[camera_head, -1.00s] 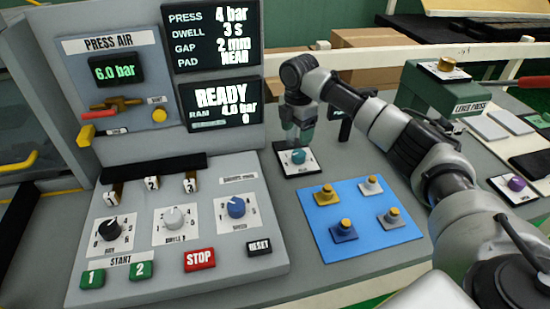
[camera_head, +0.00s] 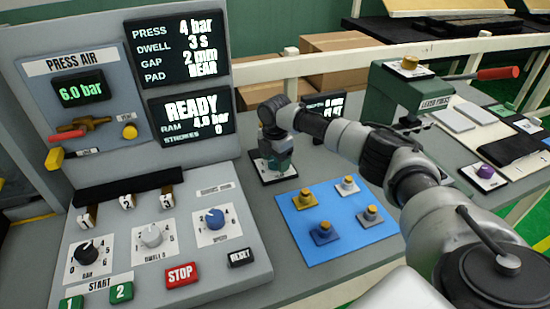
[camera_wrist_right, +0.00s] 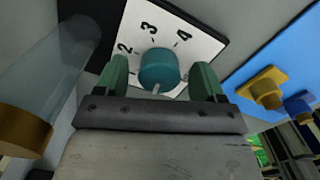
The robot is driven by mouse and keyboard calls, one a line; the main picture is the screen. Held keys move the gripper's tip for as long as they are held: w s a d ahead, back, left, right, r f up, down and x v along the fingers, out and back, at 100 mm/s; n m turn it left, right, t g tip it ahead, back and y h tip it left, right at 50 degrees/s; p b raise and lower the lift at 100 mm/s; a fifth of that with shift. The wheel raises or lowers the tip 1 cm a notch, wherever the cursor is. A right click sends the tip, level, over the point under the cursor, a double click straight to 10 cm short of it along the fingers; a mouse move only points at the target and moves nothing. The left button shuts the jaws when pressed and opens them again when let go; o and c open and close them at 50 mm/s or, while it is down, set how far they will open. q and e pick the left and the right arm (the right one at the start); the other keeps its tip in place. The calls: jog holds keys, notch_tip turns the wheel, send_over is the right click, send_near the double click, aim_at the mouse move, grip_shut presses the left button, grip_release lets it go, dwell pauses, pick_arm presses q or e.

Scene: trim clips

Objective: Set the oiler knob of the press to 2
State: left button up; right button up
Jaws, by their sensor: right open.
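The oiler knob is taken to be the teal round knob (camera_wrist_right: 158,68) on a white dial plate (camera_wrist_right: 203,45) in the right wrist view. The figures 2, 3 and 4 show on the plate; other marks are hidden. A pale mark shows on the knob's side nearest the wrist camera. My right gripper (camera_wrist_right: 162,80) is open, its green fingers on either side of the knob; I cannot tell whether they touch it. In the head view my right gripper (camera_head: 276,160) is over the plate (camera_head: 284,174) and hides the knob. My left gripper is not in view.
A blue board (camera_head: 335,238) with several small knobbed blocks lies right of the plate. The press console (camera_head: 215,262) stands to the left. A clear cylinder (camera_wrist_right: 55,75) is close left in the wrist view. A green lever press (camera_head: 392,98) stands behind right.

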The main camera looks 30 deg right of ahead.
jog(key=shift+c, duration=0.9)
jog(key=c, duration=0.7)
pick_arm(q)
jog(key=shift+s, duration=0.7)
pick_arm(e)
jog(key=shift+c, duration=0.2)
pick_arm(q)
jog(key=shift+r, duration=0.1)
